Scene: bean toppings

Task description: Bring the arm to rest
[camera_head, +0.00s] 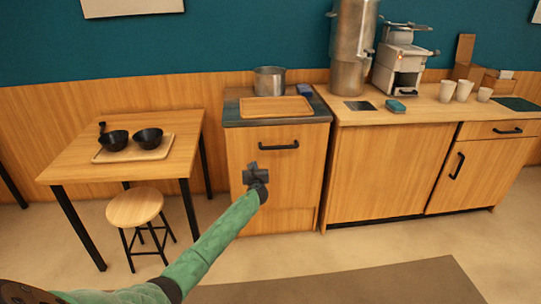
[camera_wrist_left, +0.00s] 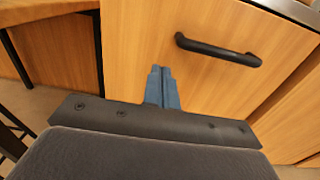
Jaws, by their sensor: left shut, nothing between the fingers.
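My left arm reaches in from the bottom left of the head view, in a green sleeve. My left gripper (camera_head: 254,168) is shut and empty, in front of the wooden cabinet (camera_head: 240,185) and below its black handle (camera_head: 278,146). In the left wrist view the two blue fingers (camera_wrist_left: 161,80) are together with nothing between them. The black handle (camera_wrist_left: 218,50) is up and to the right of the fingertips there, apart from them. My right gripper is not in view.
A wooden table (camera_head: 180,128) at the left holds a tray (camera_head: 160,153) with two black bowls. A stool (camera_head: 134,207) stands by it. The counter (camera_head: 430,108) at the right holds a coffee machine (camera_head: 405,62) and cups. The floor in front is clear, with a brown mat (camera_head: 380,284).

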